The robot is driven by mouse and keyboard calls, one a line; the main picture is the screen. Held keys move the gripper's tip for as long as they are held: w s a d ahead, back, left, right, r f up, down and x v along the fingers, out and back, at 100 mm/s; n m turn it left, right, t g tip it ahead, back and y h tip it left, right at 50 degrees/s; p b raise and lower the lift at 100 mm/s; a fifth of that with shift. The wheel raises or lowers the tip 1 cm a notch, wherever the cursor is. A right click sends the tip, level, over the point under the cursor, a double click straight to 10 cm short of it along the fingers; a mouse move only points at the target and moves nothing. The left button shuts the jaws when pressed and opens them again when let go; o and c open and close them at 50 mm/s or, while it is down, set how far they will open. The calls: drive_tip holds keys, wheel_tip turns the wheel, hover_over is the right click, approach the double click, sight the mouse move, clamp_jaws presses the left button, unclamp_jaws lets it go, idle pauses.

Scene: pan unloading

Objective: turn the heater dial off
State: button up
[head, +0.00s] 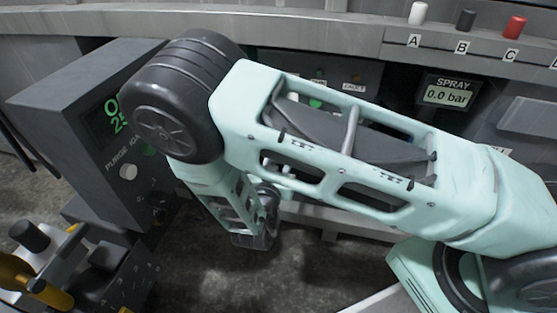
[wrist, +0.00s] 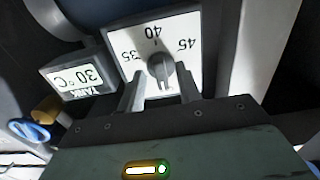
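The heater dial (wrist: 161,67) is a dark round knob on a white plate (wrist: 125,50) marked 35, 40 and 45, seen upside down in the wrist view. My gripper (wrist: 160,80) is open, with one finger to each side of the knob's lower part in the picture. I cannot tell whether either finger touches it. A ridge runs down the knob; I cannot tell exactly which mark it points to. The dial is hidden in the head view, where my own arm covers the middle.
A tank display (wrist: 88,78) reads 30 °C beside the dial. A blue handwheel (wrist: 30,130) is at the lower left. In the head view, a dark purge gas cabinet (head: 70,120) stands at left, and a spray display (head: 447,95) reads 0.0 bar.

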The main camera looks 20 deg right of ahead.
drive_tip(key=shift+a, duration=0.1)
drive_tip(key=p+v, duration=0.5)
drive_tip(key=v, duration=1.2)
drive_tip(key=shift+s, duration=0.15)
